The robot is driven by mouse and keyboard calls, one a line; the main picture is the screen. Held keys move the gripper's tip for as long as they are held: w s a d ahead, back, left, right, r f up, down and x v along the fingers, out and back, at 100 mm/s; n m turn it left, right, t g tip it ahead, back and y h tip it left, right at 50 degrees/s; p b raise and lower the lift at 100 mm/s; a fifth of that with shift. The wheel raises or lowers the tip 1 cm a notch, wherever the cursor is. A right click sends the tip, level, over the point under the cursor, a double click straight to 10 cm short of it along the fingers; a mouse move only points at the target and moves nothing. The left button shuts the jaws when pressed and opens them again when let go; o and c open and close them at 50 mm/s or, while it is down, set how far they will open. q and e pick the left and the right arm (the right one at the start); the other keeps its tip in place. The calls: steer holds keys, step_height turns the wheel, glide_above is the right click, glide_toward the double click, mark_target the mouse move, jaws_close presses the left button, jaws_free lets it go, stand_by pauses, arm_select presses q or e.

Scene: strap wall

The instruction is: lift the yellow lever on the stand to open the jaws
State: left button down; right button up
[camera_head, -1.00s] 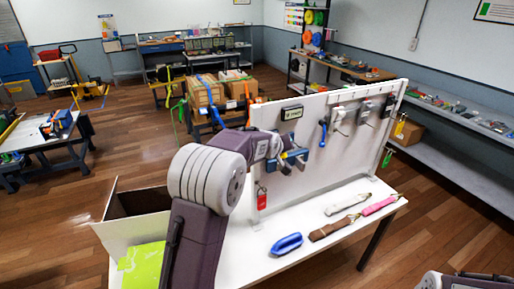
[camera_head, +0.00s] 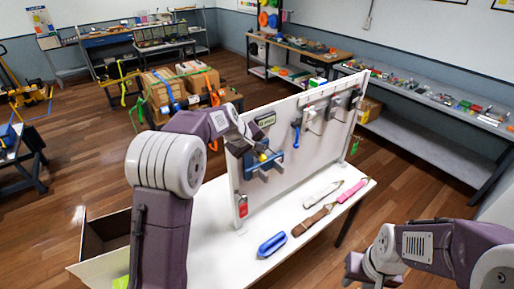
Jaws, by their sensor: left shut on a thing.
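A white upright panel (camera_head: 290,165) stands on a white table (camera_head: 335,212). A blue clamp-like fixture (camera_head: 275,163) is mounted on the panel's left part. A small yellow piece, seemingly the lever (camera_head: 262,157), shows at this fixture. My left gripper (camera_head: 258,154) reaches to it from the left and is shut on it; its fingertips are small and partly hidden. My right gripper (camera_head: 366,270) is at the lower right, apart from the table's objects; its finger gap is not clear.
A blue strap bundle (camera_head: 272,244), a brown strap (camera_head: 312,220), a white strap (camera_head: 322,195) and a pink strap (camera_head: 353,191) lie on the table. A red tag (camera_head: 242,206) hangs at the panel's left edge. An open box (camera_head: 100,245) stands at the lower left.

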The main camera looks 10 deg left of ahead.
arm_select(q)
steer(key=shift+w+a+r+h+p, duration=0.15)
steer(key=shift+r+h+p, duration=0.15)
steer(key=shift+r+p, duration=0.2)
stand_by(0.3)
steer(key=c, duration=1.6)
jaws_free()
steer(key=shift+o, duration=0.6)
steer(key=shift+d, duration=0.2)
